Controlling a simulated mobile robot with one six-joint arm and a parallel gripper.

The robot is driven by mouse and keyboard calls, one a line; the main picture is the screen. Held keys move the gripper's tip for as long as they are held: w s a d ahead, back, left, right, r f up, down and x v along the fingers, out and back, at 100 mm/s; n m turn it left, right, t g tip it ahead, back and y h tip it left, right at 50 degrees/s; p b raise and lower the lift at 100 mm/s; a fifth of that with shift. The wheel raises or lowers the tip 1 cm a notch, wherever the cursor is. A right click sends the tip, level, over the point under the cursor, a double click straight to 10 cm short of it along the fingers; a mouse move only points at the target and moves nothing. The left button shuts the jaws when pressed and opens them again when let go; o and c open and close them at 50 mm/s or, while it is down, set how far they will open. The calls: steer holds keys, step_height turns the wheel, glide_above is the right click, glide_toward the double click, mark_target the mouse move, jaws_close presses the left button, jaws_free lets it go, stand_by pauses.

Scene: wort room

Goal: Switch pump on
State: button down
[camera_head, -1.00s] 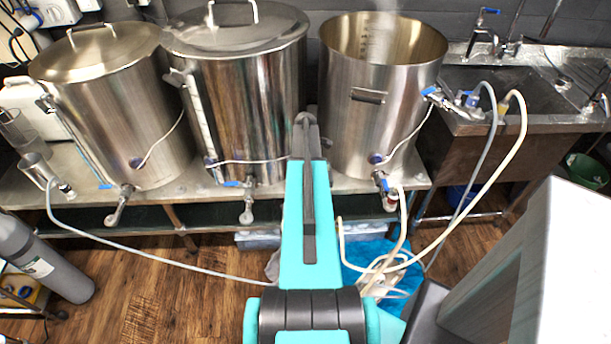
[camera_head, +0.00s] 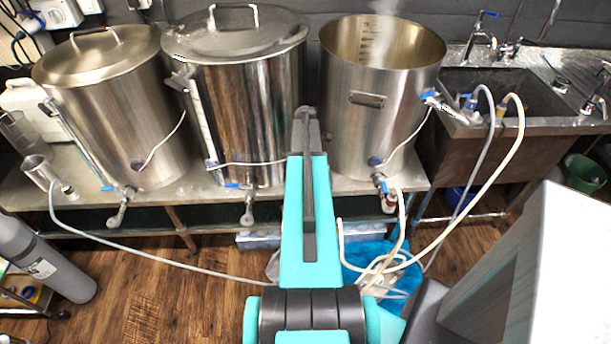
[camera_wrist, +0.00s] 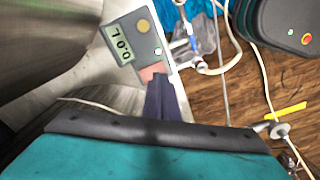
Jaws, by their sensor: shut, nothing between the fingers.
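In the wrist view, a grey control box (camera_wrist: 143,27) has a display reading 0.0 L, a round yellowish button (camera_wrist: 143,25) and a small pale button (camera_wrist: 158,51). My gripper (camera_wrist: 154,74) appears as dark fingers with a pinkish tip, shut and empty, at the lower edge of the box. I cannot tell whether it touches the box. In the head view, my teal arm reaches toward the kettle bench, and the gripper and box are hidden. I cannot make out which part is the pump's switch.
Two lidded kettles (camera_head: 105,105) (camera_head: 240,100) and an open steaming kettle (camera_head: 375,110) stand on a metal bench (camera_head: 180,188). A sink (camera_head: 520,95) is at right.

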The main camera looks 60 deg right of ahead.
steer(key=shift+r+p, duration=0.3)
steer(key=shift+r, duration=0.6)
